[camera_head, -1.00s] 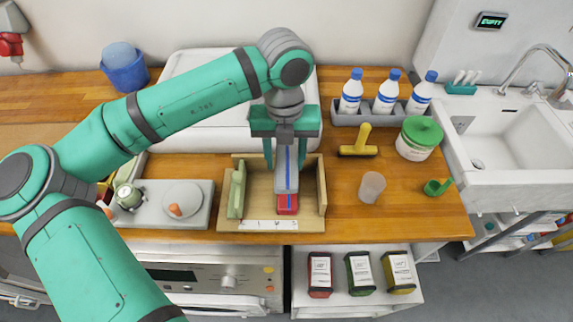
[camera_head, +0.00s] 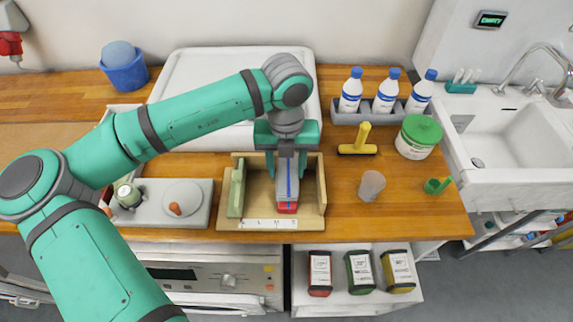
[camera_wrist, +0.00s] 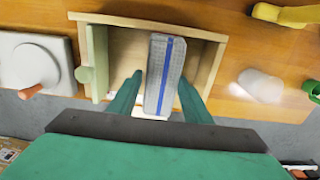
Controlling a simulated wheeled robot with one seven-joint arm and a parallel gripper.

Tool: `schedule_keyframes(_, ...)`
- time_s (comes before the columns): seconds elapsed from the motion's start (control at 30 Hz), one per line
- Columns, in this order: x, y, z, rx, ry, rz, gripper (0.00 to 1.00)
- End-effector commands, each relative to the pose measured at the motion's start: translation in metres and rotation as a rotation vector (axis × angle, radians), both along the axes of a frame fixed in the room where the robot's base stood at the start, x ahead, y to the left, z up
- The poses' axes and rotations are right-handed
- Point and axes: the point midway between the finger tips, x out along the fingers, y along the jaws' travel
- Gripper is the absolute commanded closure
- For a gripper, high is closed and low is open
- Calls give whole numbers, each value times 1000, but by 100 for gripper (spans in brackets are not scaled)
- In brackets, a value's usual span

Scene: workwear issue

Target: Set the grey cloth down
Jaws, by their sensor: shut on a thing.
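The grey cloth (camera_head: 287,190), folded into a narrow block with a blue stripe, is between the fingers of my gripper (camera_head: 287,168), which is shut on it. In the wrist view the cloth (camera_wrist: 166,75) lies lengthwise between the two green fingers (camera_wrist: 160,85). It is over the right part of a shallow wooden tray (camera_head: 258,208). A red piece (camera_head: 287,209) shows under the cloth's front end; most of it is hidden. I cannot tell whether the cloth touches it.
A grey board (camera_head: 200,214) with a round white piece is left of the tray. A clear cup (camera_head: 371,185), a yellow-handled tool (camera_head: 361,142) and a green-lidded tub (camera_head: 418,138) stand right. Bare counter lies between tray and cup.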

Motion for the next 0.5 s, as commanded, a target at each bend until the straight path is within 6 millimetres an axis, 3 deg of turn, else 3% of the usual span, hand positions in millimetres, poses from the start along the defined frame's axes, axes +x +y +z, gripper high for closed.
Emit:
schedule_keyframes(0.13, 0, 0, -1, 0, 0, 0, 77)
schedule_keyframes(0.17, 0, 0, -1, 0, 0, 0, 48)
schedule_keyframes(0.2, 0, 0, -1, 0, 0, 0, 39)
schedule_keyframes(0.5, 0, 0, -1, 0, 0, 0, 37)
